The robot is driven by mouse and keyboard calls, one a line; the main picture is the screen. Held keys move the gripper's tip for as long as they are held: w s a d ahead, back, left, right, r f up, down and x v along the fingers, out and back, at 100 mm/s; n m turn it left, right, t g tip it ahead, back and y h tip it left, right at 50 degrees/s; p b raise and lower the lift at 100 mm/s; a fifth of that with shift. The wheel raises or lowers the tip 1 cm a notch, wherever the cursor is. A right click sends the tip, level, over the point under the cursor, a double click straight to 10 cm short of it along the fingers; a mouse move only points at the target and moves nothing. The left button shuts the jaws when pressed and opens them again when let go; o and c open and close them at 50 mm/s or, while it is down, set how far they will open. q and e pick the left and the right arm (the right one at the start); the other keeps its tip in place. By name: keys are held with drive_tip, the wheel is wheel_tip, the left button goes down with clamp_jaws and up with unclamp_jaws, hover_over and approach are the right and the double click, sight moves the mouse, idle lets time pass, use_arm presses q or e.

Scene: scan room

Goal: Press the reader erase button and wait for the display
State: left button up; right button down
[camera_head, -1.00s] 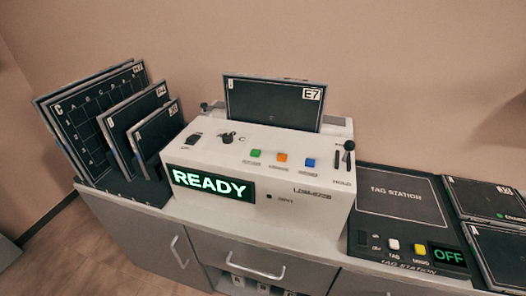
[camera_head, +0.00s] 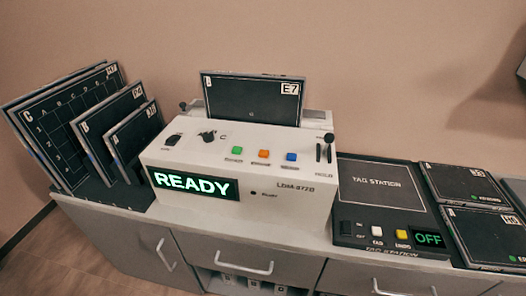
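The reader (camera_head: 290,190) is a white box on the counter, with its display (camera_head: 195,184) lit green and reading READY. A dark plate marked E7 (camera_head: 252,104) stands upright in the slot on its top. A green button (camera_head: 237,150), an orange button (camera_head: 264,153) and a blue button (camera_head: 291,156) sit in a row on its sloped top. Their small labels are too blurred to read, so I cannot tell which is erase. A dark knob (camera_head: 208,137), a black switch (camera_head: 173,139) and a lever (camera_head: 328,139) flank them. Neither gripper is in view.
Several dark plates stand in a rack (camera_head: 130,195) at the left. A black tag station (camera_head: 383,190) with a display (camera_head: 428,239) reading OFF stands at the right. Flat plates (camera_head: 468,185) lie beyond it. The counter has drawers with handles (camera_head: 243,268) below.

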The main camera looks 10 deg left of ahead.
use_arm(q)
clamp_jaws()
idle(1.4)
